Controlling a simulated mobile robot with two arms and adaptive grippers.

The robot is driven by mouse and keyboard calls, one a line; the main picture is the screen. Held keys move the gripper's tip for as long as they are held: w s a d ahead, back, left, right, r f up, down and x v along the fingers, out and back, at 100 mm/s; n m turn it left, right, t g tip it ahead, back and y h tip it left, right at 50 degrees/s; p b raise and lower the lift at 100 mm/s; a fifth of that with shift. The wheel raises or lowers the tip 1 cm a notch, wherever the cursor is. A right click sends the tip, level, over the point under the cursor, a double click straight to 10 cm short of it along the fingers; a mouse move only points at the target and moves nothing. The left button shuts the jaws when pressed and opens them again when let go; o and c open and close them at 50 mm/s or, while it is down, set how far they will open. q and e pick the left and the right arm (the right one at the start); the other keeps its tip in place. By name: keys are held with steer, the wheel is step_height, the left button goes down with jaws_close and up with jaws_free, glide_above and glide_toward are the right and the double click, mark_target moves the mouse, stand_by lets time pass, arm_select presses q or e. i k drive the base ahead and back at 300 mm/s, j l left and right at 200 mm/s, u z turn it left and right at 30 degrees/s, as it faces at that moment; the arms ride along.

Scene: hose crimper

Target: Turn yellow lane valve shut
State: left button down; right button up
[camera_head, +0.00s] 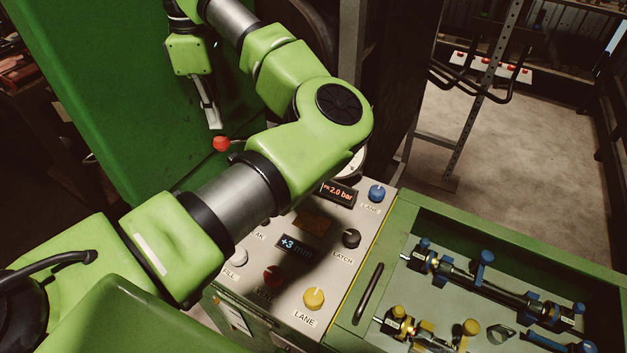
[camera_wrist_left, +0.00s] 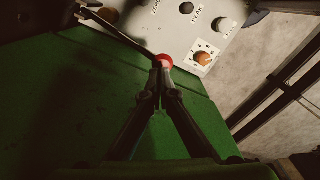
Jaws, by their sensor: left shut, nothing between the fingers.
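The yellow lane valve (camera_head: 314,299) is a round yellow knob at the front of the grey control panel, with a LANE label below it. In the head view my left gripper (camera_head: 215,124) is far from it, up at the left by the green machine wall, pointing down. Its fingers are shut and empty. In the left wrist view the fingertips (camera_wrist_left: 161,72) come together right by a red ball (camera_wrist_left: 164,61) on a dark lever. I cannot tell whether they touch it. The red ball also shows in the head view (camera_head: 221,143). My right gripper is not in view.
The panel also holds a blue LANE knob (camera_head: 376,193), a black LATCH knob (camera_head: 351,238), a dark red knob (camera_head: 273,276) and displays. My left arm crosses above the panel. A green tray (camera_head: 413,213) with hose fittings stands at the right. An orange dial knob (camera_wrist_left: 204,58) shows in the wrist view.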

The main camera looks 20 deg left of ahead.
mark_target(314, 298)
steer(key=k, duration=1.5)
